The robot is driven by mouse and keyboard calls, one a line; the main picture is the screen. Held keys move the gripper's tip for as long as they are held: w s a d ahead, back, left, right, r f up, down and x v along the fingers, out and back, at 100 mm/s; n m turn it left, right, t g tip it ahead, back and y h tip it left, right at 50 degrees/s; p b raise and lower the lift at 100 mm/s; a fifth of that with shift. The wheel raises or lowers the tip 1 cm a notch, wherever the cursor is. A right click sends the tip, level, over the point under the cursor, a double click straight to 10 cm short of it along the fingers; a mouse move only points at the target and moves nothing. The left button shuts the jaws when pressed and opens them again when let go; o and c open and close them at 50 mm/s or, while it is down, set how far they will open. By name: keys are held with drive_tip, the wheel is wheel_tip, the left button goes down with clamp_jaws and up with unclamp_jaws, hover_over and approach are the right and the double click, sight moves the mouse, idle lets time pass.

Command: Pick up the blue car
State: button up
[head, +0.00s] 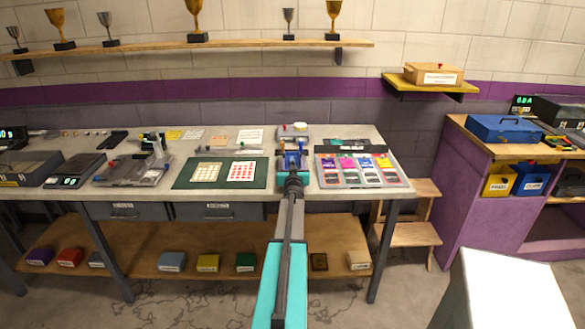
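My arm reaches forward from the bottom of the view, and my gripper (291,157) is over the workbench, near its middle. Dark blue parts show around the fingertips. They are too small to tell whether they belong to the fingers or to a car, or whether the fingers are apart. I cannot pick out the blue car with certainty. A tray (319,176) just right of my gripper holds small items in coloured sections, including blue, magenta and orange; their shapes are unclear.
The workbench (225,212) carries a dark green mat (187,180) with two cards, left of my gripper. Grey machines stand farther left. Small boxes sit on the lower shelf (140,262). A purple cabinet (480,205) with a blue case (505,128) stands right. A white surface (505,290) is at lower right.

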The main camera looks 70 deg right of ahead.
sight(292, 161)
drive_tip(key=c, duration=0.5)
drive_tip(key=shift+o, duration=0.2)
drive_tip(key=shift+r, duration=0.1)
drive_tip(key=shift+r, duration=0.75)
wheel_tip(292, 161, up, 2)
drive_tip(key=shift+r+p, duration=0.1)
drive_tip(key=shift+p, duration=0.2)
drive_tip(key=w+a+b+v, duration=0.1)
drive_tip(key=w+b+v, duration=0.1)
drive_tip(key=v, duration=1.3)
drive_tip(key=shift+w+a+b, duration=0.25)
drive_tip(key=shift+a+b, duration=0.1)
drive_tip(key=shift+b, duration=0.55)
drive_tip(key=shift+r, duration=0.1)
